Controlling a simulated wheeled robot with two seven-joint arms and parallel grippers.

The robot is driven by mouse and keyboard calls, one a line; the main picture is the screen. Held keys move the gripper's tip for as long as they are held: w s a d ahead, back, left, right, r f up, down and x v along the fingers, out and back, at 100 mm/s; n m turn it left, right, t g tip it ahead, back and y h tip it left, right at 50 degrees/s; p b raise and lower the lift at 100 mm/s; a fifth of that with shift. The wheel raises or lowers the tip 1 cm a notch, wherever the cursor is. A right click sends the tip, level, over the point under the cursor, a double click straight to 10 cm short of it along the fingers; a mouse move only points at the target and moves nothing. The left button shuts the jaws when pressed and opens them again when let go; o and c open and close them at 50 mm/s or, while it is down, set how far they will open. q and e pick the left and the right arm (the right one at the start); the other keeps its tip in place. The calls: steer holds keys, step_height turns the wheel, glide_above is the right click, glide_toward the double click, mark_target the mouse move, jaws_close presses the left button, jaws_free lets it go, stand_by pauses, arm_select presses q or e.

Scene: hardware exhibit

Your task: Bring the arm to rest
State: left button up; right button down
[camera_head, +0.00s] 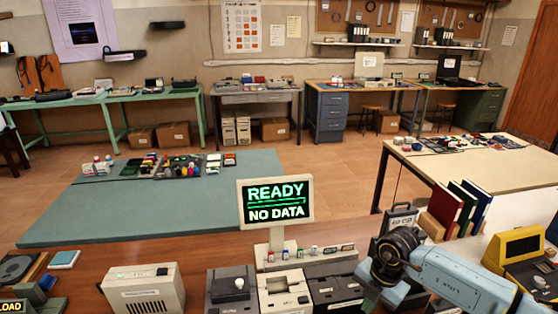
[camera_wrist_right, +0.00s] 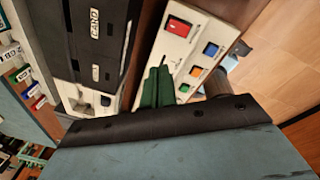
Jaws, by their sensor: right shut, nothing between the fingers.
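My right arm (camera_head: 455,278) comes in from the lower right in the head view, pale blue with a black wrist joint. It reaches over the front counter, and my right gripper (camera_head: 378,291) points down near the dark device. I cannot tell whether the fingertips touch anything. My left arm and gripper are not in view.
A monitor (camera_head: 276,203) reading "READY NO DATA" stands mid-counter. A beige box (camera_head: 143,289) is at left, a black reader (camera_head: 335,291) near my gripper. Upright books (camera_head: 462,207) and a yellow-framed device (camera_head: 515,246) flank my arm. A teal table (camera_head: 130,215) stands beyond.

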steer(key=s+a+r+n+t+y, duration=0.15)
steer(key=a+y, duration=0.25)
steer(key=a, duration=0.5)
steer(key=s+a+r+t+y, duration=0.1)
steer(key=a+r+y, duration=0.25)
steer(key=a, duration=0.55)
steer(key=a+r+m+t+y, duration=0.4)
steer(key=r+m+t+y, duration=0.25)
steer(key=r+t, duration=0.5)
steer(key=s+d+f+m+t+h, duration=0.2)
steer(key=d+f+m+h, duration=0.1)
steer(key=d+m+h, duration=1.35)
steer(key=s+d+f+m+g+y, duration=0.1)
steer(key=s+f+g, duration=0.55)
steer(key=s, duration=0.45)
steer(key=s+d+f+m+g+y, duration=0.1)
steer(key=s+f+g, duration=0.55)
steer(key=s, duration=0.45)
step_height(320, 180, down, 29)
steer(key=s+g+b, duration=0.1)
steer(key=s+b, duration=0.1)
steer(key=b, duration=0.3)
steer(key=s+d+f+g+b, duration=0.1)
steer(key=s+d+f+b, duration=0.1)
steer(key=s+f, duration=1.3)
step_height(320, 180, down, 3)
steer(key=shift+s+d+f+h+b, duration=0.1)
steer(key=shift+s+d+h+b, duration=0.3)
steer(key=shift+b, duration=0.3)
